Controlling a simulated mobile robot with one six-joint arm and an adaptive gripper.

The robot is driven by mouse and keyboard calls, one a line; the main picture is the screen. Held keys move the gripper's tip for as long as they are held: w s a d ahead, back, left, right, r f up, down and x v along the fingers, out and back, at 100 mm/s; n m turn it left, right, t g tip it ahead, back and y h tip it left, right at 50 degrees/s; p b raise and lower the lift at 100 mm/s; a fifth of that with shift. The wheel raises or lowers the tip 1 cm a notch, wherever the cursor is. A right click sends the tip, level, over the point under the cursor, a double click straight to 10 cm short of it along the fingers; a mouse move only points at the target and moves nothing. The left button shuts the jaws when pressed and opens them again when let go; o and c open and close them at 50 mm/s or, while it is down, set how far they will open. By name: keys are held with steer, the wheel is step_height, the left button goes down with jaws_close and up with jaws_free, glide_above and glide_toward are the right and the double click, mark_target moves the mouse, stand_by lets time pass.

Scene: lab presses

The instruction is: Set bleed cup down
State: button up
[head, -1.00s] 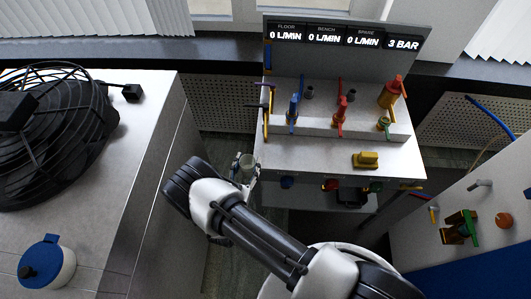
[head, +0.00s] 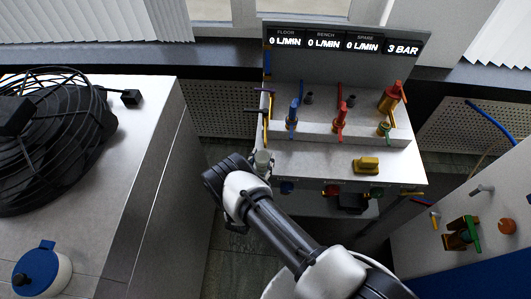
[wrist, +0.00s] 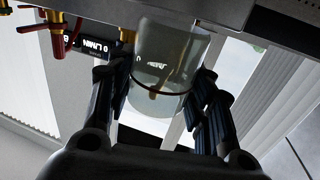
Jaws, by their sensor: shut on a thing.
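The bleed cup (wrist: 165,62) is a clear, cloudy cup with a dark red ring around it. In the wrist view it sits between the two black fingers of my gripper (wrist: 157,98), which are shut on it. In the head view the cup (head: 262,157) shows small and pale at the left edge of the grey bench (head: 310,162). My gripper (head: 258,170) is just below it there, partly hidden by my wrist. I cannot tell whether the cup touches the bench.
Blue (head: 293,112), red (head: 340,118) and orange (head: 392,97) valves stand along the bench's rear step. A yellow block (head: 367,165) sits on its right part.

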mark_target(265, 152)
steer(key=x, duration=0.4)
steer(key=shift+w+d+b, duration=0.1)
steer(key=shift+b, duration=0.25)
steer(key=shift+f, duration=0.4)
steer(key=shift+r, duration=0.15)
steer(key=shift+f+b, duration=0.25)
steer(key=shift+b, duration=0.05)
steer(key=o, duration=1.2)
steer(key=shift+c, duration=0.2)
steer(key=shift+r, duration=0.1)
